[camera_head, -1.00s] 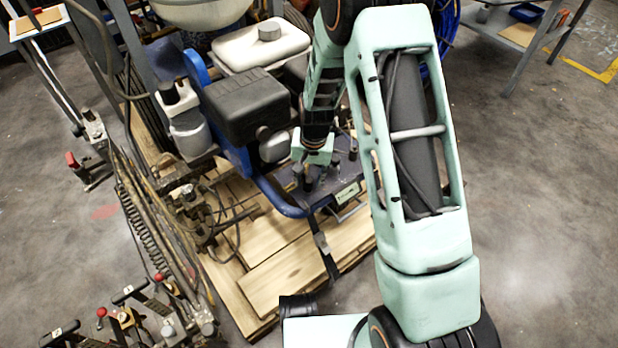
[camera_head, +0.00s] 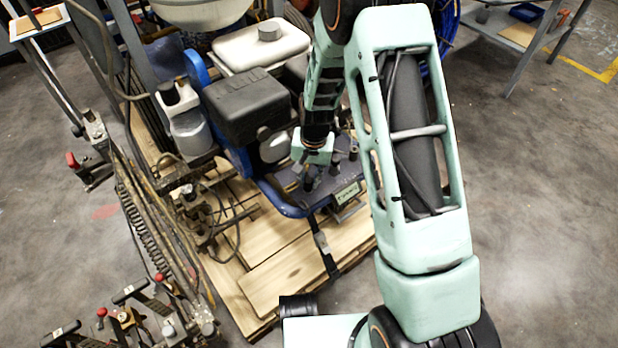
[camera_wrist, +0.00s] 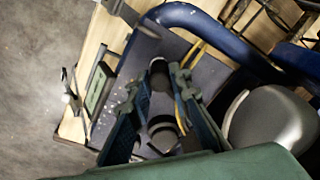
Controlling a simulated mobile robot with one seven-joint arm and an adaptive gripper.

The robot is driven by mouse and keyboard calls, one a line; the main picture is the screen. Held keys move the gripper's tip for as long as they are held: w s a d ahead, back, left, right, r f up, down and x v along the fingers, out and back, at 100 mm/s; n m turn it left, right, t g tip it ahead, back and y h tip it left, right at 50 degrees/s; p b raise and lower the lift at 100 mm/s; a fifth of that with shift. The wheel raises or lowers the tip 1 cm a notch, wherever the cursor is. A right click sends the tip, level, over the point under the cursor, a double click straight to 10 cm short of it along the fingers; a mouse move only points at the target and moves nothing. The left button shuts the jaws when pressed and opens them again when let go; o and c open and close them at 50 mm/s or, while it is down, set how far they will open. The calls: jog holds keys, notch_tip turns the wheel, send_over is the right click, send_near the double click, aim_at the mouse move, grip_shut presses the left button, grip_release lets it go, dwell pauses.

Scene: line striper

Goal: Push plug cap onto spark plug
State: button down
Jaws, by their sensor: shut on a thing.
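My gripper (camera_head: 308,186) points down over the dark deck of the engine machine, left of its upright dark posts. In the wrist view my gripper (camera_wrist: 155,84) has its two dark fingers either side of a small dark cylindrical piece (camera_wrist: 159,76), which appears to be the plug cap. It is shut on this piece. A second dark round piece with a pale ring (camera_wrist: 163,130) shows between the fingers, nearer the palm. I cannot make out the spark plug, nor whether the cap touches it.
A blue tube frame (camera_wrist: 185,15) curves around the deck (camera_head: 328,187). A black box-shaped cover (camera_head: 243,105) and a white tank (camera_head: 262,45) stand behind and left. Dark posts (camera_head: 353,151) rise right of my gripper. The machine rests on a wooden pallet (camera_head: 275,285).

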jog(key=shift+s+r+p, duration=0.1)
jog(key=shift+r+p, duration=0.3)
jog(key=shift+r, duration=0.3)
jog(key=shift+s+d+r+p, duration=0.1)
jog(key=shift+d+r+p, duration=0.05)
jog(key=shift+r+p, duration=1.55)
jog(key=shift+r+b, duration=0.2)
jog(key=shift+b, duration=0.1)
jog(key=s+d+r+n, duration=0.1)
jog(key=d+r, duration=0.4)
jog(key=r, duration=0.6)
jog(key=s+d+r+n, duration=0.1)
jog(key=d+r, duration=0.3)
jog(key=r, duration=0.7)
jog(key=shift+s+d+r+n, duration=0.15)
jog(key=shift+d+r+n, duration=0.1)
jog(key=shift+d+n, duration=0.1)
